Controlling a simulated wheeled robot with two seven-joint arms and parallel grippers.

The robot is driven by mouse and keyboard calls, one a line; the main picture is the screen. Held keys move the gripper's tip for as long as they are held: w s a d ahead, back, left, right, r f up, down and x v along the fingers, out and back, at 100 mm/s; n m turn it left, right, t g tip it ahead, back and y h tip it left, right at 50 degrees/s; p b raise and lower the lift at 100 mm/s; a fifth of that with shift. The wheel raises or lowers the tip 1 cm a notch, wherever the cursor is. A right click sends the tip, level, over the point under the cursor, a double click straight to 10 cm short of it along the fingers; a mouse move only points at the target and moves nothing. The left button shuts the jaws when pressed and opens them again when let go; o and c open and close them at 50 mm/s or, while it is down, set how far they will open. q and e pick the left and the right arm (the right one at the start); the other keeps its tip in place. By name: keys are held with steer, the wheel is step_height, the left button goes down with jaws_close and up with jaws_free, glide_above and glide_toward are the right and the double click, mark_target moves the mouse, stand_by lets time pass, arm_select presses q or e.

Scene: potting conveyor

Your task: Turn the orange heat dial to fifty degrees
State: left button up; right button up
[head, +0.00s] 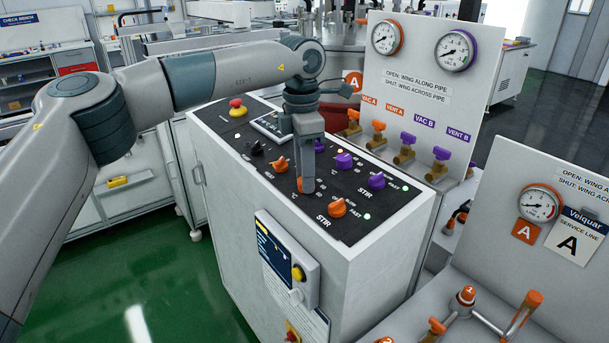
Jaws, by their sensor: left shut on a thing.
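My left gripper (308,188) points straight down onto the black top panel (260,140) of the control cabinet. It is shut on an orange dial (299,184), of which only a small edge shows beside the fingers. This dial sits between another orange knob (280,165) farther back and the orange stir dial (337,208) nearer the front. The gripped dial's pointer and most of its scale are hidden by the fingers, so its setting cannot be read. My right gripper is not in view.
Purple knobs (376,181) stand to the right on the same panel. A red stop button (237,107) is at its back left. A gauge board (430,85) with orange and purple valves rises behind. A pendant with a yellow button (297,273) hangs on the cabinet's front.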

arm_select(q)
steer(key=m+b, duration=0.1)
steer(key=m, duration=0.4)
steer(key=shift+t, duration=0.3)
steer(key=m, duration=0.4)
steer(key=shift+m+t, duration=0.3)
steer(key=shift+m, duration=0.1)
steer(key=shift+s+m+b, duration=0.1)
steer(key=shift+m+b, duration=0.2)
steer(key=shift+m, duration=0.2)
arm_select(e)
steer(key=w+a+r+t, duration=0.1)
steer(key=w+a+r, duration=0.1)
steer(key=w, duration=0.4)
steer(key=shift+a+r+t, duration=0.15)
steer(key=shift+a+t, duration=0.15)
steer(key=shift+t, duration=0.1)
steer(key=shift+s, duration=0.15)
arm_select(q)
steer(key=o, duration=1)
steer(key=shift+o, duration=0.2)
steer(key=shift+r, duration=0.15)
